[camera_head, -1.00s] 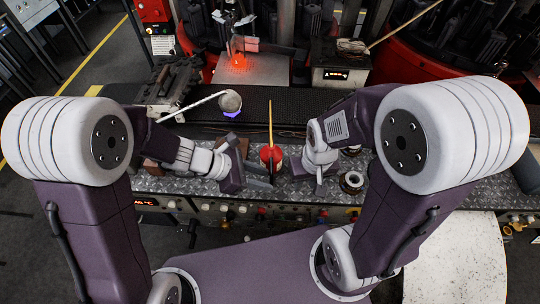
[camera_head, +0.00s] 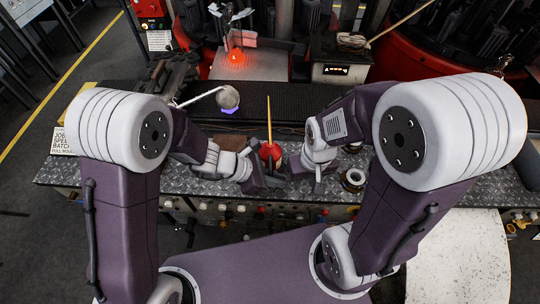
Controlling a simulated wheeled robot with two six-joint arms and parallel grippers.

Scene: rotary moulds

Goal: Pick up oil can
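The oil can (camera_head: 270,151) is red with a long yellow upright spout. It stands on the metal bench in the middle of the head view. My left gripper (camera_head: 270,180) is right at the can, low on its left and near side, and covers the can's lower part. Whether its fingers touch the can or close on it cannot be made out. My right gripper (camera_head: 306,178) is to the right of the can, apart from it, with its fingers spread and nothing seen between them.
A ladle (camera_head: 228,98) with a long pale handle lies behind and left. A metal ring-shaped part (camera_head: 353,178) sits on the bench (camera_head: 400,182) to the right. A dark conveyor belt (camera_head: 300,107) runs behind. A glowing orange piece (camera_head: 236,57) lies on a plate farther back.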

